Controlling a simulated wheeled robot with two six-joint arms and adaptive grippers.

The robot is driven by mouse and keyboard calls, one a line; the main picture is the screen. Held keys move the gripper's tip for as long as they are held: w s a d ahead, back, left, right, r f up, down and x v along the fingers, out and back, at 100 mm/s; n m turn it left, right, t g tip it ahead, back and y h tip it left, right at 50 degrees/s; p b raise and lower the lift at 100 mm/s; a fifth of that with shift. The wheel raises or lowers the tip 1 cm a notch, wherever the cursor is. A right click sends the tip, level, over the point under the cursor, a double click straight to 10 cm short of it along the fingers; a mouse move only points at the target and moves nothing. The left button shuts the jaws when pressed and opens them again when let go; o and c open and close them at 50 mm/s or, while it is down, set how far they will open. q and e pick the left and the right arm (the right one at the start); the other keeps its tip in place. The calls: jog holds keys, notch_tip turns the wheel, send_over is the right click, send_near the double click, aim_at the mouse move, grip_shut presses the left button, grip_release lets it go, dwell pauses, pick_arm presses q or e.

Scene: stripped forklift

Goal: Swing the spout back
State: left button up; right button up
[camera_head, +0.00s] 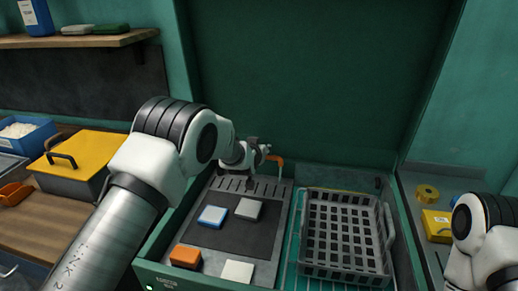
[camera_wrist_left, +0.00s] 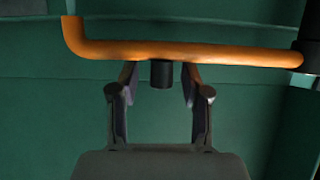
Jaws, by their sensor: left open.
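The spout (camera_wrist_left: 190,51) is an orange pipe that runs across the upper part of the left wrist view, bent upward at its left end, with a dark fitting at its right end. A short black nub (camera_wrist_left: 161,74) hangs under its middle. My left gripper (camera_wrist_left: 160,88) is open, with one fingertip on each side of the nub and a gap to both. In the head view the spout (camera_head: 277,159) is a small orange bend beside my left gripper (camera_head: 261,152), at the back of the green basin. My right gripper is not in view; only its arm shows at the right.
A grey basket (camera_head: 388,243) stands in the right half of the basin. A yellow-lidded box (camera_head: 92,153) is on the left bench; a yellow box (camera_head: 436,222) is on the right ledge.

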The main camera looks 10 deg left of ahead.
pick_arm(q)
jog(key=v, duration=1.2)
